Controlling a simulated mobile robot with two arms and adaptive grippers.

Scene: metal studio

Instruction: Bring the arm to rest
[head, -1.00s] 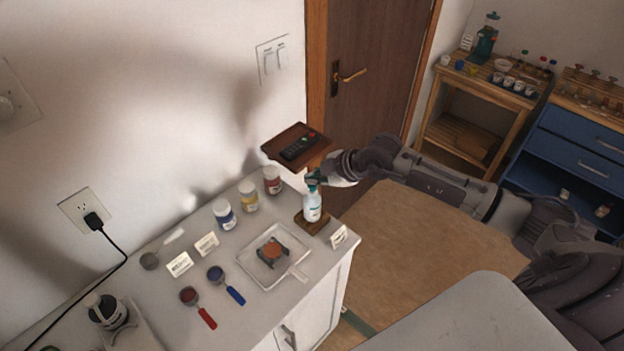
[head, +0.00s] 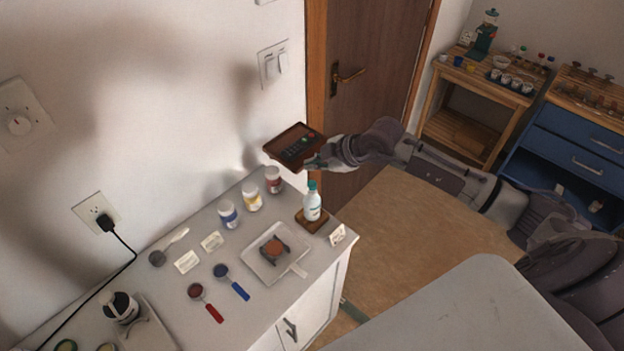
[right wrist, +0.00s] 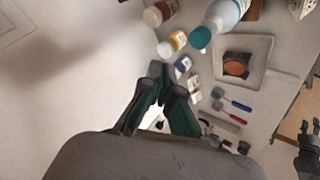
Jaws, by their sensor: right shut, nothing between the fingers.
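My right arm comes in from the right in the head view. Its gripper (head: 316,163) is above the far end of the white counter, just above and behind the clear bottle with the teal cap (head: 312,204), and apart from it. In the right wrist view the gripper's fingers (right wrist: 167,72) are together with nothing between them. The bottle stands upright on a small wooden block (head: 312,222); its teal cap also shows in the right wrist view (right wrist: 200,38).
A door (head: 375,60) and wooden table (head: 440,105) stand behind.

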